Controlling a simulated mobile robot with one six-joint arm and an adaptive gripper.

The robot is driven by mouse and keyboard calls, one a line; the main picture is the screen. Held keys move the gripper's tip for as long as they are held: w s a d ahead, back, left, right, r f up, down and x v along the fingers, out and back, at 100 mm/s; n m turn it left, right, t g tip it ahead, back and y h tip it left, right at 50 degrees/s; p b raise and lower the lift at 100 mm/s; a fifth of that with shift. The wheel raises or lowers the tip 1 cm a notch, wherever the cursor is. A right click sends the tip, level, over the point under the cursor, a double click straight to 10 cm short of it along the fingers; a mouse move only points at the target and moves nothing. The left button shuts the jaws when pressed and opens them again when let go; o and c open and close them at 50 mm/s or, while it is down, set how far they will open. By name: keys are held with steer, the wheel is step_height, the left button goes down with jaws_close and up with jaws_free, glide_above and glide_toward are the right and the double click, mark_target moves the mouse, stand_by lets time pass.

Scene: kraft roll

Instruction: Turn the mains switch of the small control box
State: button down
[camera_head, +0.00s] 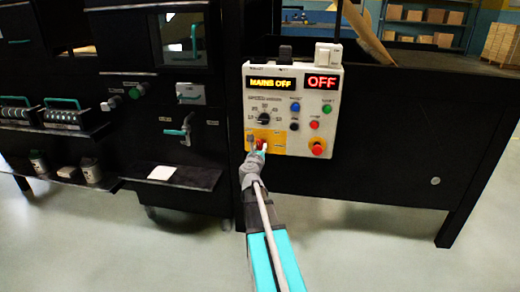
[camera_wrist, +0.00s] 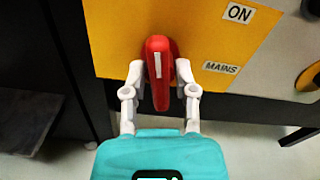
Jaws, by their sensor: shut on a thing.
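The small control box (camera_head: 290,105) is a light panel with a yellow lower-left patch, mounted on the dark machine. Its displays read "MAINS OFF" and "OFF". The mains switch (camera_wrist: 159,72) is a red handle with a white line, standing roughly upright on the yellow plate (camera_wrist: 210,30). The "ON" label (camera_wrist: 239,13) is up and right of it, and the "MAINS" label (camera_wrist: 221,68) is to its right. My gripper (camera_wrist: 159,76) is shut on the red handle, one finger on each side. In the head view my gripper (camera_head: 257,150) covers much of the switch.
A red button (camera_head: 318,147) on a yellow base sits right of the switch. A black dial (camera_head: 264,118) and several small buttons are above. A teal-handled valve (camera_head: 178,131) and a shelf with a white sheet (camera_head: 162,173) are to the left. Open floor lies in front.

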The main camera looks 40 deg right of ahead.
steer(key=n, duration=0.6)
stand_by(0.5)
steer(key=c, duration=0.6)
jaws_free()
steer(key=shift+s+a, duration=0.1)
steer(key=v, duration=1.1)
steer(key=shift+s+a, duration=0.25)
steer(key=shift+s, duration=0.05)
